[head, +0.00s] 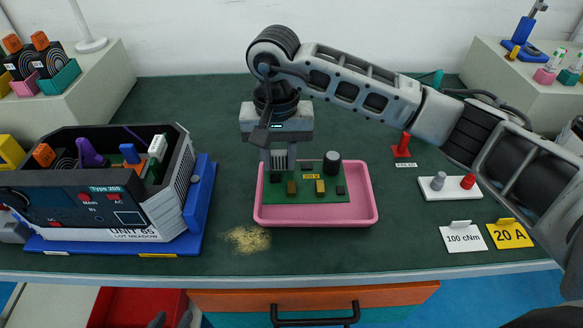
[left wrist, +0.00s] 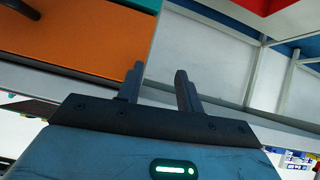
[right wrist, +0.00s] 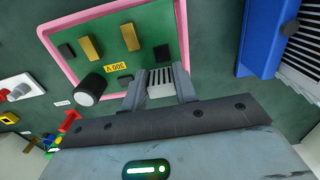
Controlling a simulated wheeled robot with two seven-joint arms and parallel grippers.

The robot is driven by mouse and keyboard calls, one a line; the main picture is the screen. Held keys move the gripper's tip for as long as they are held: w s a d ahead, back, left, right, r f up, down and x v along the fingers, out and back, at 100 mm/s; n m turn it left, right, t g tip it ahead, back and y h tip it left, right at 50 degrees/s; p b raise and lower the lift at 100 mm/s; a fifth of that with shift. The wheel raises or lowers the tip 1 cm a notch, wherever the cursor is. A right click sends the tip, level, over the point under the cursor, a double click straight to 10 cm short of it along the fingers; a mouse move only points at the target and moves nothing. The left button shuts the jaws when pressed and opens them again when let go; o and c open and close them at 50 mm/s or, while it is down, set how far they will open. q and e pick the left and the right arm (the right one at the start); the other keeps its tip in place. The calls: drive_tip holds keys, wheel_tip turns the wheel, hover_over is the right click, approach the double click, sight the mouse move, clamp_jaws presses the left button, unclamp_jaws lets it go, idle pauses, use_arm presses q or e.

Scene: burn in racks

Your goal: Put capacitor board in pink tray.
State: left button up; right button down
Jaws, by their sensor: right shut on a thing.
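The green capacitor board (head: 310,197) is inside the outline of the pink tray (head: 318,217); I cannot tell whether it rests fully on the tray floor. It carries a dark cylinder capacitor, gold blocks and a yellow "300 V" label. My right gripper (head: 279,165) comes down over the board's far left part. In the right wrist view the gripper (right wrist: 160,88) is shut on a finned block of the board (right wrist: 145,55), with the pink tray rim (right wrist: 60,65) around it. My left gripper (left wrist: 157,82) is open and empty, low by the bench front.
A dark instrument case (head: 110,190) on a blue base stands left. Yellowish crumbs (head: 247,239) lie left of the tray. A white block with grey and red knobs (head: 450,188), a "100 cNm" card (head: 463,238) and a "20 A" card (head: 509,235) are right. An orange drawer (head: 310,298) is below.

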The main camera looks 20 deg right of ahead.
sight(291, 174)
drive_tip(key=shift+w+d+f, duration=0.2)
drive_tip(key=shift+d+f, duration=0.3)
drive_tip(key=shift+f, duration=0.1)
drive_tip(key=shift+w+d+f, duration=0.2)
drive_tip(key=shift+d+f, duration=0.25)
drive_tip(key=shift+f, duration=0.15)
drive_tip(key=f, duration=0.1)
drive_tip(key=f+p, duration=0.1)
drive_tip(key=f, duration=0.1)
drive_tip(key=shift+w+d, duration=0.1)
drive_tip(key=shift+d, duration=0.2)
drive_tip(key=shift+f, duration=0.45)
drive_tip(key=shift+f, duration=0.15)
drive_tip(key=c, duration=1.1)
unclamp_jaws()
